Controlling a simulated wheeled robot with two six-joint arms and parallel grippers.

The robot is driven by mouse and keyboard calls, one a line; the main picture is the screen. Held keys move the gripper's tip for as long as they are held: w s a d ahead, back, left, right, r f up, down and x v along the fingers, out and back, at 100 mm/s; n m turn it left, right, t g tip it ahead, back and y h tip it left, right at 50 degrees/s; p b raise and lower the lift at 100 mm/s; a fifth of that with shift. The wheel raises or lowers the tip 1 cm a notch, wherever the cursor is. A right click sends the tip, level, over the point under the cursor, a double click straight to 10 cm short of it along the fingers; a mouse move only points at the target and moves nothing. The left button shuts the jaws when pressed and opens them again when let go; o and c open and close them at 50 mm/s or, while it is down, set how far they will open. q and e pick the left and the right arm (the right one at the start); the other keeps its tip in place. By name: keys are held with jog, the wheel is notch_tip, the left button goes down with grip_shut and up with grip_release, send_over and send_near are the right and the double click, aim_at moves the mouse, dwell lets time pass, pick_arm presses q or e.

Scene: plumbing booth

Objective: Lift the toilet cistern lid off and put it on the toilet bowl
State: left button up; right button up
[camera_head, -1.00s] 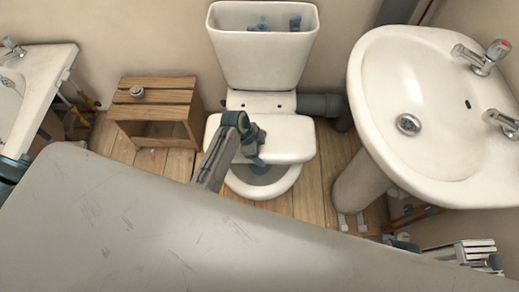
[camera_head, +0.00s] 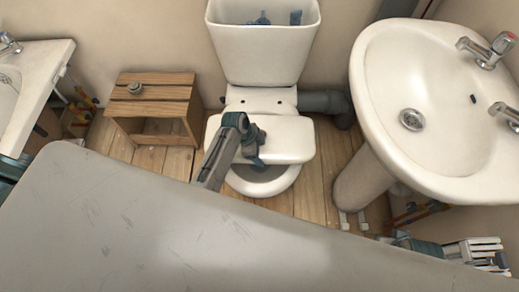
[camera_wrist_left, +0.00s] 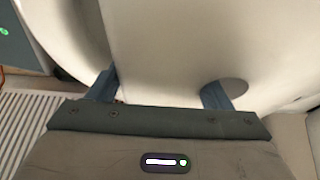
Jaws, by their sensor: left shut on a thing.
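The white cistern lid (camera_head: 289,142) lies across the toilet bowl (camera_head: 285,184) in the head view, over its rear part, with the bowl's front opening showing below it. My left gripper (camera_head: 254,157) is at the lid's front left, shut on it. In the left wrist view, the gripper's two fingers (camera_wrist_left: 160,91) stand on either side of the pale lid (camera_wrist_left: 160,45). The cistern (camera_head: 262,55) stands behind the bowl, open at the top, with blue fittings inside. Whether the lid bears fully on the bowl is hard to tell. My right gripper is not in view.
A wooden slatted stool (camera_head: 155,95) with a small round metal piece on top stands left of the toilet. A pedestal basin (camera_head: 430,130) stands close on the right. A grey pipe (camera_head: 325,102) runs behind the bowl. Wooden floor (camera_head: 310,185) shows between toilet and basin.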

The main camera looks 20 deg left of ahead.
pick_arm(q)
jog(key=shift+w+r, duration=0.1)
jog(key=shift+w, duration=0.05)
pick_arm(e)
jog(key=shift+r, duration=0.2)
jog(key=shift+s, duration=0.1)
pick_arm(q)
jog(key=o, duration=2)
jog(key=shift+o, duration=0.6)
jog(key=shift+s+f, duration=0.2)
jog(key=shift+s, duration=0.1)
jog(key=shift+a+r, duration=0.15)
jog(key=shift+r, duration=0.25)
jog(key=p+v, duration=0.1)
jog(key=v, duration=0.9)
jog(key=shift+r+p, duration=0.1)
jog(key=shift+p, duration=0.2)
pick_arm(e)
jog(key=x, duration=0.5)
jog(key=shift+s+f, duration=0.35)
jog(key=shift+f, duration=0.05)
